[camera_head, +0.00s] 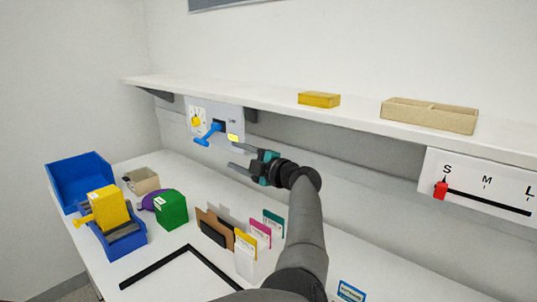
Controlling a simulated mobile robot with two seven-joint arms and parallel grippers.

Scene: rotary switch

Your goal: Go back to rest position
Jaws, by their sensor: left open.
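My left gripper (242,161) is open and empty in the middle of the head view. Its arm comes up from the bottom of the picture. The gripper points left, below and to the right of the switch panel (239,121) under the shelf. The panel bears a blue lever (208,134), a yellow knob (196,121) and a small lit yellow part (233,138). The fingers look apart from the lever. My right gripper is not in view.
A white shelf (360,117) runs above the arm, with a yellow box and a tan tray (428,115) on it. A slider panel (487,194) hangs at the right. The desk holds a blue bin (79,180), a green box (171,209) and upright cards (260,232).

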